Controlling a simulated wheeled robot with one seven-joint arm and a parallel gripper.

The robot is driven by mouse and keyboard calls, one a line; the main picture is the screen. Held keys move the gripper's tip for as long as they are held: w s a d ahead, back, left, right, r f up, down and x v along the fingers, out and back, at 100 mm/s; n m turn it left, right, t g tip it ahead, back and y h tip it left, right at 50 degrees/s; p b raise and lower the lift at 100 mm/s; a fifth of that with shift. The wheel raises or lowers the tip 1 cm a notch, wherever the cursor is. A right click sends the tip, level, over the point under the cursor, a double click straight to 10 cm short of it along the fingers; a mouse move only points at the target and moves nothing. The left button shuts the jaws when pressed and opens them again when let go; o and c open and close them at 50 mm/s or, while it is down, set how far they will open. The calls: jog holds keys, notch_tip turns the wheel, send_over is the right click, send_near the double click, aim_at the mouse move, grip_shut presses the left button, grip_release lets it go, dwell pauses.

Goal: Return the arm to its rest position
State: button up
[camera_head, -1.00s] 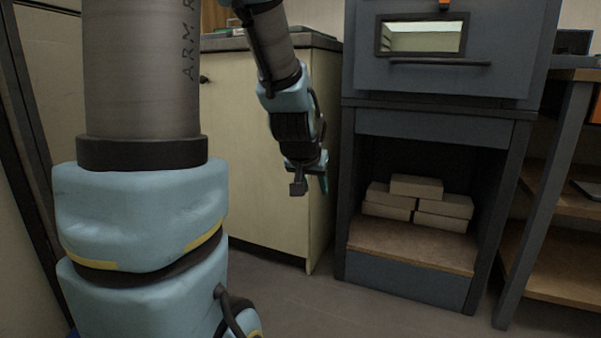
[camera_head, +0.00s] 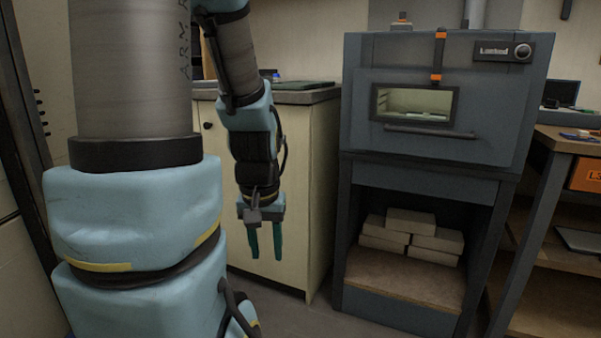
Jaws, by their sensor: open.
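My arm hangs in the left half of the head view, its thick lower links close to the camera. The forearm slopes down to my gripper (camera_head: 265,241), which points down in front of the cream cabinet's door. Its two teal fingers are apart, with nothing between them. Whether the gripper touches the cabinet cannot be told, though it looks apart from it.
A cream cabinet (camera_head: 313,185) with a dark countertop stands behind my gripper. A blue-grey kiln (camera_head: 365,139), its door shut and display reading "Locked", stands right of it, above several pale bricks (camera_head: 410,221). A wooden shelf unit (camera_head: 570,143) is at far right. Some floor is clear.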

notch_tip(320, 180, up, 20)
jog(key=p, duration=1.7)
jog(key=shift+p, duration=0.4)
